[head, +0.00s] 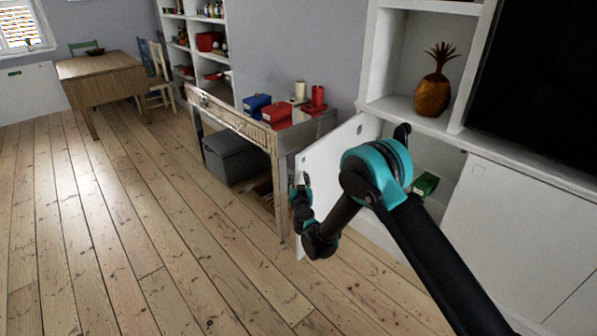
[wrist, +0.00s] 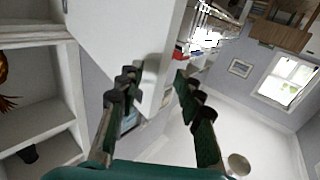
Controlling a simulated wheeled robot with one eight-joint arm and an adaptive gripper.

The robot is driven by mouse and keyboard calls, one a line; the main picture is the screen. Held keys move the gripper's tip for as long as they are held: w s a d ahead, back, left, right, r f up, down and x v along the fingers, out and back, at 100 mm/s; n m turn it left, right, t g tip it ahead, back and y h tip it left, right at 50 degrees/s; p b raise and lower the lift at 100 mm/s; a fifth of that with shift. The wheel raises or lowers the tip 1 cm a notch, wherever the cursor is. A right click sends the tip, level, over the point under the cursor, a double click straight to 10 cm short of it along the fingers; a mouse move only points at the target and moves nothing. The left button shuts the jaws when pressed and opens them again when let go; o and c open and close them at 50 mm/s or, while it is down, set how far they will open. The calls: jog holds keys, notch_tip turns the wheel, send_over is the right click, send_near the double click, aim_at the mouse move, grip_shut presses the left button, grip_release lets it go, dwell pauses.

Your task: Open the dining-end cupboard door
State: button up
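The white dining-end cupboard door (head: 332,160) stands swung well out from the low white cabinet, at the end nearer the dining table. Part of the cupboard's inside shows behind my arm, with a green box (head: 425,184) in it. My gripper (head: 301,200) is at the door's outer edge, low down, partly hidden by my arm. In the wrist view the door (wrist: 115,30) runs down between the two fingers of my gripper (wrist: 157,84). The fingers are apart, one on each side of the door. The left finger is close to it; a gap shows at the right finger.
A side table (head: 235,122) with blue and red boxes stands just left of the door, a grey bin (head: 237,158) under it. A pineapple ornament (head: 434,88) sits on the shelf above. Closed white doors (head: 520,215) continue right. The floorboards (head: 150,240) at left are clear.

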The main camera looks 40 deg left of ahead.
jog(key=shift+v, duration=1.4)
jog(key=w+d+r+n+g+y, duration=0.1)
jog(key=w+d+r, duration=0.45)
jog(key=r, duration=0.25)
jog(key=w+d+r, duration=0.4)
jog(key=d+r, duration=0.3)
jog(key=r, duration=0.1)
jog(key=d+r+g+h, duration=0.1)
jog(key=d+r, duration=0.1)
jog(key=d, duration=0.7)
jog(key=d+r+g, duration=0.1)
jog(key=d+r, duration=0.1)
jog(key=d, duration=0.7)
jog(key=s+d+f+m+g+h, duration=0.1)
jog(key=s+d+f+h, duration=0.2)
jog(key=d, duration=0.8)
jog(key=s+d+f+m+g+h, duration=0.15)
jog(key=s+d, duration=0.25)
jog(key=d, duration=0.7)
jog(key=s+d+f+m+g+h, duration=0.2)
jog(key=s+d+f+m+h, duration=0.1)
jog(key=s+d, duration=0.6)
jog(key=s+d+f+m+g+h, duration=0.2)
jog(key=s+d+f+m+h, duration=0.1)
jog(key=s+d, duration=0.7)
jog(key=d+f+h, duration=0.1)
jog(key=d+f, duration=0.1)
jog(key=d, duration=0.1)
jog(key=shift+s+d, duration=0.2)
